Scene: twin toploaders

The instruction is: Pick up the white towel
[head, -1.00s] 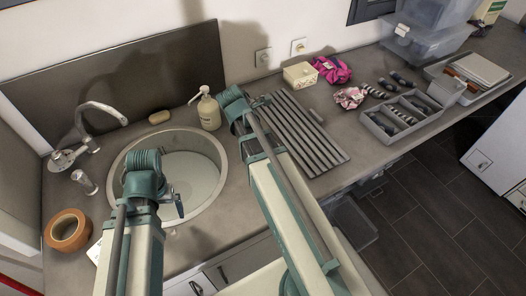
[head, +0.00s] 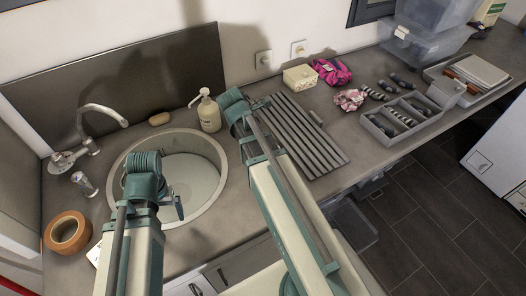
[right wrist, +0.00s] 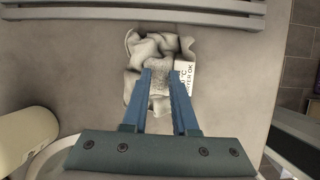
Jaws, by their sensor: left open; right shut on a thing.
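The white towel (right wrist: 157,55) is a crumpled cloth on the grey counter in the right wrist view. A white printed label (right wrist: 184,77) shows at its right side. My right gripper (right wrist: 160,75) is shut on the towel's near part, with a finger on each side of the cloth. In the head view the towel and the right gripper's fingers are hidden behind my right arm. My left gripper (head: 178,207) is over the round sink, open, with its fingers partly hidden by the wrist.
A slatted grey rack (head: 305,140) lies just beyond the towel. A soap bottle (head: 209,112) stands beside the sink (head: 217,160). A tape roll (head: 67,232) is at the left. A cutlery tray (head: 402,118), pink cloth (head: 332,71) and small box (head: 299,78) are to the right.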

